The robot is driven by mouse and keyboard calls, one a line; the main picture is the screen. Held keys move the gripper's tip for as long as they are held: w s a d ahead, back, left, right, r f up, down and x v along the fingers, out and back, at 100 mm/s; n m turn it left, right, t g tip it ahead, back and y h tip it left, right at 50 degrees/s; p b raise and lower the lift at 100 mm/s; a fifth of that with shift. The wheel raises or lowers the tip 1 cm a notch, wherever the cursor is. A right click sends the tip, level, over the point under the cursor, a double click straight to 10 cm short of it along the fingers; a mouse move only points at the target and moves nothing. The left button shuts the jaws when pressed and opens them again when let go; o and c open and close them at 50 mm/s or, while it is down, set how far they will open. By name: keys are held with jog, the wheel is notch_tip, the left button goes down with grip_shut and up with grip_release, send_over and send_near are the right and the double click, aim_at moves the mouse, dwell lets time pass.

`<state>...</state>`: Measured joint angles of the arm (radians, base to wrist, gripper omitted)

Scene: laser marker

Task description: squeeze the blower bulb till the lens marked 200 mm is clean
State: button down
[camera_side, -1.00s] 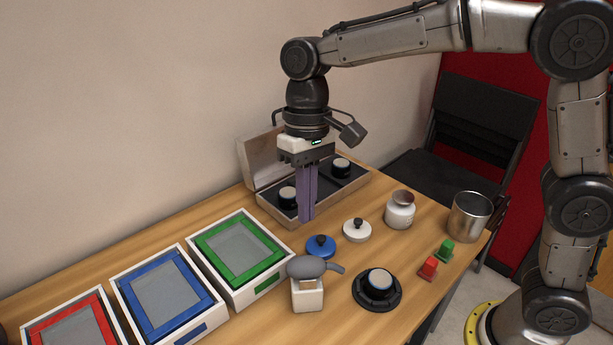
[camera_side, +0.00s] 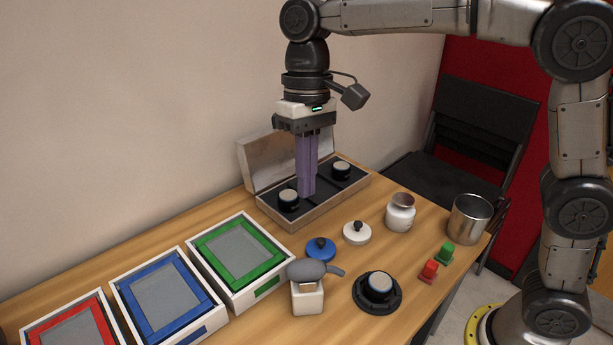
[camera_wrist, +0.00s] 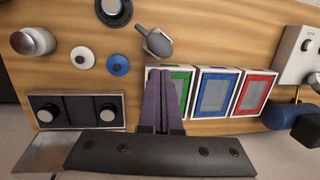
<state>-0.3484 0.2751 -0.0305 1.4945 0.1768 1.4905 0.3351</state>
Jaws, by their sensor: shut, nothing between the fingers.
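The grey blower bulb (camera_side: 306,269) rests on a small white stand (camera_side: 307,298) near the front of the table; it also shows in the wrist view (camera_wrist: 158,44). One lens (camera_side: 379,283) sits on a round black holder to its right. Two more lenses, one at the left (camera_side: 289,199) and one at the right (camera_side: 341,170), sit in an open case (camera_side: 325,206). No lens marking is readable, so I cannot tell which is 200 mm. My gripper (camera_side: 307,195), with long purple fingers, is shut and empty above the case, between its two lenses.
Green (camera_side: 240,250), blue (camera_side: 168,290) and red (camera_side: 70,325) framed trays line the left. Blue (camera_side: 320,249) and white (camera_side: 357,232) knobbed lids, a white jar (camera_side: 400,213), a metal cup (camera_side: 469,219) and red (camera_side: 428,271) and green (camera_side: 446,253) small blocks stand around.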

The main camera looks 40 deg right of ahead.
aim_at(305, 262)
jog(key=shift+a, duration=0.1)
jog(key=a+r+h, duration=0.1)
jog(key=a, duration=0.1)
jog(key=shift+w+a+r+h, duration=0.15)
jog(key=shift+a+r+h, duration=0.2)
jog(key=shift+h, duration=0.05)
jog(key=f, duration=0.4)
jog(key=s+f, duration=0.1)
jog(key=f, duration=0.3)
jog(key=s+f, duration=0.1)
jog(key=f, duration=0.3)
jog(key=shift+d+f, duration=0.15)
jog(key=shift+f, duration=0.8)
jog(key=shift+f, duration=0.1)
